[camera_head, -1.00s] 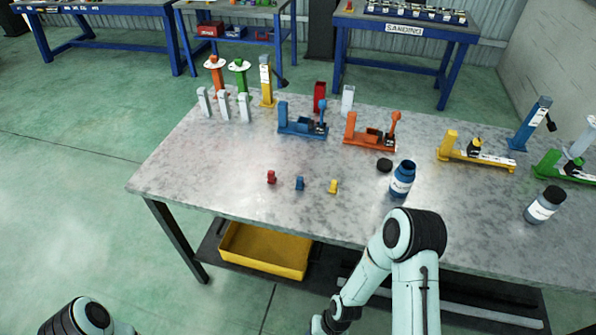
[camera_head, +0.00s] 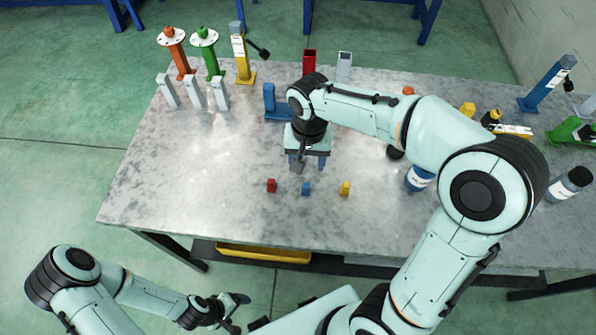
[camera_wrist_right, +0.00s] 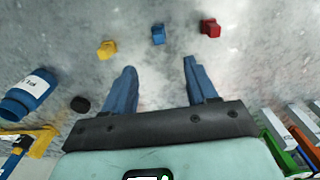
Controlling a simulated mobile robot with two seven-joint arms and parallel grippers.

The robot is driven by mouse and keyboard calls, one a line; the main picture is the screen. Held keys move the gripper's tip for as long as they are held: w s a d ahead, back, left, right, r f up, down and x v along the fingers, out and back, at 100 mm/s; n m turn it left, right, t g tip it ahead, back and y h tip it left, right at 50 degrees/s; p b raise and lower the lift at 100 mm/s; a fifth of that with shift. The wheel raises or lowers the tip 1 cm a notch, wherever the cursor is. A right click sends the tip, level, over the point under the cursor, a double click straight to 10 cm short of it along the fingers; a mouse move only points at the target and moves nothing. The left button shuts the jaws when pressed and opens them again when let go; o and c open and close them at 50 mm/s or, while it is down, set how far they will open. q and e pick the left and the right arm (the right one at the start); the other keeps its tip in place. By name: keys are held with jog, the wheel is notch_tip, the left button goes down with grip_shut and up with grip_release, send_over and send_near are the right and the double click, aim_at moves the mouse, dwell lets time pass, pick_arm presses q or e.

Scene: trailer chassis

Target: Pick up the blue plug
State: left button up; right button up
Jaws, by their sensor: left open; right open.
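The small blue plug (camera_head: 305,188) stands on the grey table between a red plug (camera_head: 271,185) and a yellow plug (camera_head: 345,188). My right gripper (camera_head: 306,162) is above the table just behind the blue plug, pointing down, open and empty. In the right wrist view the blue plug (camera_wrist_right: 158,34) lies beyond and between the two spread blue fingers of the right gripper (camera_wrist_right: 159,66), not touching them. The red plug (camera_wrist_right: 210,28) and yellow plug (camera_wrist_right: 107,49) lie to either side. My left gripper (camera_head: 236,312) is open and empty, below and in front of the table.
Coloured fixtures (camera_head: 243,65) and white holders (camera_head: 193,92) stand at the back left. My right arm hides the middle fixtures. The table's front left is clear.

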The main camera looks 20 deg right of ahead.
aim_at(306, 183)
jog(key=f, duration=0.7)
jog(key=shift+s+b, duration=0.35)
jog(key=f, duration=0.6)
jog(key=shift+w+d, duration=0.1)
jog(key=shift+w, duration=0.3)
jog(key=shift+r, duration=0.1)
grip_shut()
